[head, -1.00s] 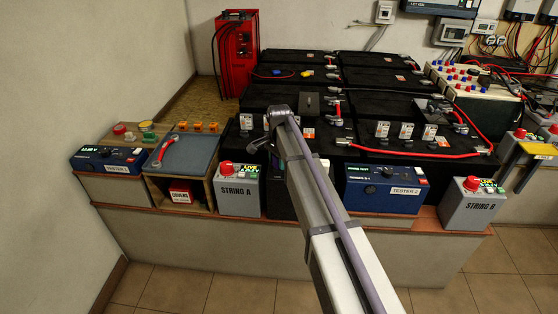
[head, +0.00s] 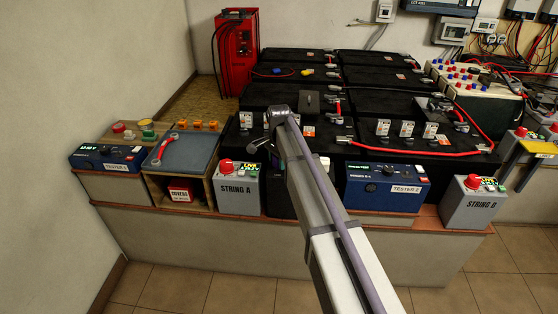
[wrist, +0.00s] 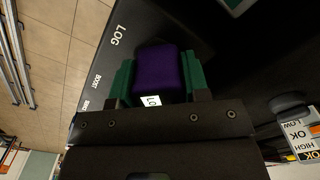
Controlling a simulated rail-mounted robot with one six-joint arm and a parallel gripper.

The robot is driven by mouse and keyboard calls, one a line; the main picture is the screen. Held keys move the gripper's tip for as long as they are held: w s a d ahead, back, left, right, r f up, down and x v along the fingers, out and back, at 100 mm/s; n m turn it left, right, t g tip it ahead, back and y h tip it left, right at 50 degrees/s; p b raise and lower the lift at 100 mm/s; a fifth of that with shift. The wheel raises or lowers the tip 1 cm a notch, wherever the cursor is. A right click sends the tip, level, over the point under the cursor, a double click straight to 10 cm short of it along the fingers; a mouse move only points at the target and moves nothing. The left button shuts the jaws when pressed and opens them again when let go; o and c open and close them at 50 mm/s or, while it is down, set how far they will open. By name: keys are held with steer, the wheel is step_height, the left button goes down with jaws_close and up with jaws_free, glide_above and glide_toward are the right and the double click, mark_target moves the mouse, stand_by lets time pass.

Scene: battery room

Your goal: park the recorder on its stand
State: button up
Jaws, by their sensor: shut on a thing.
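In the wrist view, my gripper (wrist: 157,78) has its green finger pads on either side of a purple block (wrist: 156,66), which I take to be the recorder. It is shut on the block. A white label (wrist: 151,101) beginning "LO" shows at the block's near end. Behind the block is a black panel (wrist: 116,60) with the white word "LOG" and smaller words along its edge. I cannot tell whether the block touches this panel. In the head view my own arm hides the block and most of the gripper. I cannot make out the stand clearly.
Black batteries (head: 285,95) with red cables fill the bench behind my arm. The STRING A box (head: 237,188) stands left of my arm and TESTER 2 (head: 386,189) right of it. TESTER 1 (head: 108,158) and a blue-topped shelf (head: 188,152) are farther left. The floor (head: 170,290) in front is clear.

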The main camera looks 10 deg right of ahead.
steer(key=shift+f, duration=0.25)
steer(key=o, duration=0.8)
steer(key=shift+c, duration=0.2)
steer(key=shift+r, duration=0.1)
step_height(320, 180, up, 11)
steer(key=p, duration=1.1)
steer(key=shift+r, duration=0.1)
